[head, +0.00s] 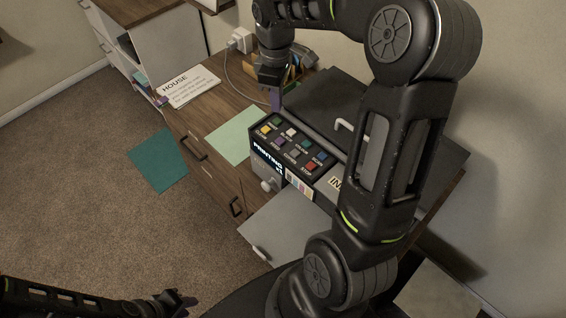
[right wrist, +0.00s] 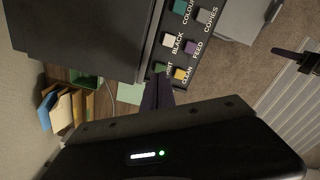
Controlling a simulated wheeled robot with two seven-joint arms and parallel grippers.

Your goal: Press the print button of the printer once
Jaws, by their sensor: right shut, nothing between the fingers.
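The printer (head: 340,122) stands on the wooden desk. Its dark sloped panel (head: 296,142) bears two rows of coloured buttons. The green print button (head: 276,121) is at the panel's far left end; in the right wrist view the print button (right wrist: 160,67) is beside the yellow clean button (right wrist: 180,74), its label partly hidden by my fingers. The front display (head: 267,157) reads "PRINTING x1". My right gripper (head: 275,104) is shut and empty, its tips close to the print button; I cannot tell whether they touch. My left gripper (head: 182,302) is low at the left, far from the printer.
A pale green sheet (head: 234,142) and a "HOUSE" card (head: 187,86) lie on the desk. A teal sheet (head: 158,160) lies on the carpet. A grey tray (head: 285,228) juts from the printer's front.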

